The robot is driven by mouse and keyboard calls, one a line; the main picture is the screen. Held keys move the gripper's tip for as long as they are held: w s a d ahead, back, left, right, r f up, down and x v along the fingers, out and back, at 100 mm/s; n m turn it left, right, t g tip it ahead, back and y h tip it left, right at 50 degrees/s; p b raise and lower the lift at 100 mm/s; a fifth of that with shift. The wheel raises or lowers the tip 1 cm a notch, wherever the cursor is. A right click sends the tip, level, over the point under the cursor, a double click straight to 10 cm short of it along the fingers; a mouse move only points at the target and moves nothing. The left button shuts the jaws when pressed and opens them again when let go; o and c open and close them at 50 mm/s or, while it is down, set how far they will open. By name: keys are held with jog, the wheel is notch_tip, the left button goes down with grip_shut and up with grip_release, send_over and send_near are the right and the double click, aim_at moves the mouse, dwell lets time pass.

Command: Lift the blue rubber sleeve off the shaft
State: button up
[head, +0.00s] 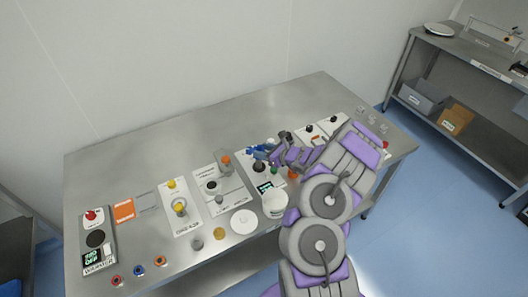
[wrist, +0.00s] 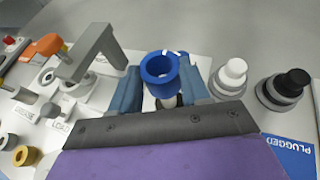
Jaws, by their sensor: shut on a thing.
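The blue rubber sleeve (wrist: 160,70) is a short, hollow ring with an open top, seen in the wrist view. My gripper (wrist: 161,84) has one blue-grey finger on each side of it and is shut on it. The sleeve looks roughly upright. Dark and grey parts show just below it, but I cannot tell whether the sleeve is still around the shaft. In the head view my gripper (head: 262,152) is over a white panel at the middle right of the bench, and the sleeve cannot be told apart from the blue fingers.
A grey bracket (wrist: 95,55) stands close left of the fingers. A white-topped knob (wrist: 231,75) and a black-topped knob (wrist: 285,90) stand to the right. The bench's back strip is clear.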

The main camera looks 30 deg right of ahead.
jog(key=shift+r, duration=0.5)
notch_tip(320, 180, up, 4)
jog(key=shift+f+p, duration=0.1)
jog(key=shift+p, duration=1)
